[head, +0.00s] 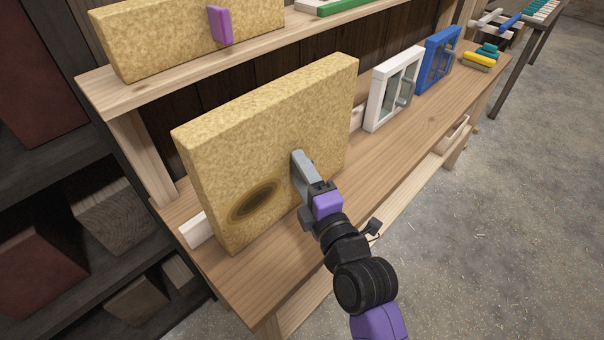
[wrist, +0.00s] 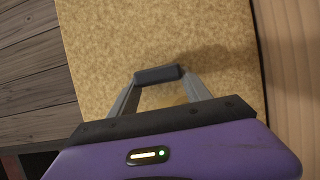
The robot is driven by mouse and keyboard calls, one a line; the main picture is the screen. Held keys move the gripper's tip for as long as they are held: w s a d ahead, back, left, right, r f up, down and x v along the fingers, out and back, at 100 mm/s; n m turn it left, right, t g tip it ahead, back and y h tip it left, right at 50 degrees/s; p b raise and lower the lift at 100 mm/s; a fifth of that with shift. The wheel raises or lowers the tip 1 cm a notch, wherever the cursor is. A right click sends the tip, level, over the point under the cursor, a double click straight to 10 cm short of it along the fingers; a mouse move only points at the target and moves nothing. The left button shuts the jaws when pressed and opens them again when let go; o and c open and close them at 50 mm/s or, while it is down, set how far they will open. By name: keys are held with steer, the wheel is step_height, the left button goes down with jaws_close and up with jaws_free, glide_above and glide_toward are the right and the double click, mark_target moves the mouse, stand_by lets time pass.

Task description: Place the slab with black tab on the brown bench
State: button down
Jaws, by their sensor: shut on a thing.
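A large yellow speckled slab (head: 265,130) stands upright at the left part of a light-brown wooden bench (head: 395,150), with a dark oval stain low on its face. Its lower edge meets or nearly meets the bench top; I cannot tell if it bears weight. My gripper (head: 303,178) is at the front face of the slab. In the wrist view, my gripper (wrist: 158,82) is shut on a black tab (wrist: 158,74) in front of the yellow face (wrist: 110,35). The tab is hidden behind the fingers in the head view.
Another yellow slab with a purple tab (head: 220,26) stands on the upper shelf (head: 180,77). White (head: 393,90) and blue (head: 438,60) window frames stand right of my slab. A dark bench (head: 520,50) is at the top right. Concrete floor (head: 500,220) is clear at right.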

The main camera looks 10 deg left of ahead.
steer(key=shift+f, duration=0.2)
steer(key=shift+c, duration=2.4)
jaws_free()
steer(key=shift+f, duration=0.1)
steer(key=b+v, duration=0.3)
steer(key=v, duration=0.9)
steer(key=shift+b, duration=0.3)
steer(key=shift+d, duration=0.1)
